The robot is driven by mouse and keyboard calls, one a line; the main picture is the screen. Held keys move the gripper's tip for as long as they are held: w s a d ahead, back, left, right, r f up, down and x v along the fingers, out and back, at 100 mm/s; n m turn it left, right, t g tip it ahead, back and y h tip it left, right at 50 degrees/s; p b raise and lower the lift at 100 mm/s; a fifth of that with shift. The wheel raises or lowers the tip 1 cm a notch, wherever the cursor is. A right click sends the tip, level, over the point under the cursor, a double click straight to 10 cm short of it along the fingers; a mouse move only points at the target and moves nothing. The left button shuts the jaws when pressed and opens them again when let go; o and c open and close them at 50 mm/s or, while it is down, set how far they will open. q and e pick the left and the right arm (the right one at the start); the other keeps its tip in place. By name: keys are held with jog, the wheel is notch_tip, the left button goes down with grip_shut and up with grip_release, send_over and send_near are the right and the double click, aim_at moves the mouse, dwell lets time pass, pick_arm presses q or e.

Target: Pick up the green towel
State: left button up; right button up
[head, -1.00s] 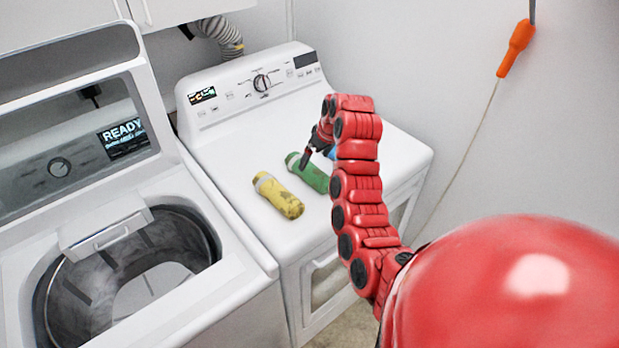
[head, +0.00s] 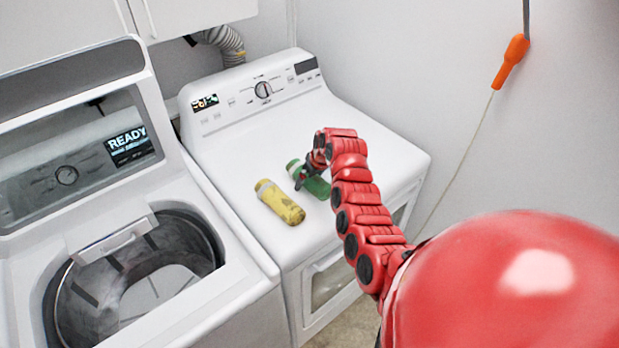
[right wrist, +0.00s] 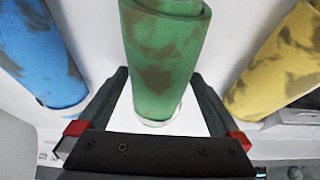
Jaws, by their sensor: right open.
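The green towel (head: 317,187) is a rolled, stained cylinder lying on the white dryer top (head: 262,140). My right gripper (head: 307,180) is over it, and my arm hides part of the roll. In the right wrist view the green towel (right wrist: 160,60) lies between the two spread fingers of my right gripper (right wrist: 160,80). The fingers are open on either side of it, and I cannot tell whether they touch it. My left gripper is not in view.
A yellow rolled towel (head: 280,202) lies just left of the green one. A blue rolled towel (right wrist: 42,55) lies on the other side, hidden in the head view. The open washer (head: 235,290) stands to the left, and a wall is on the right.

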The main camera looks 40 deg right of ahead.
jog(key=c, duration=1.3)
jog(key=shift+w+d+r+b, duration=0.1)
jog(key=shift+w+r+b, duration=0.05)
jog(key=shift+r+b, duration=0.4)
notch_tip(320, 180, up, 8)
jog(key=b, duration=0.3)
jog(key=shift+f+b, duration=0.1)
jog(key=shift+b, duration=0.25)
jog(key=shift+r, duration=0.6)
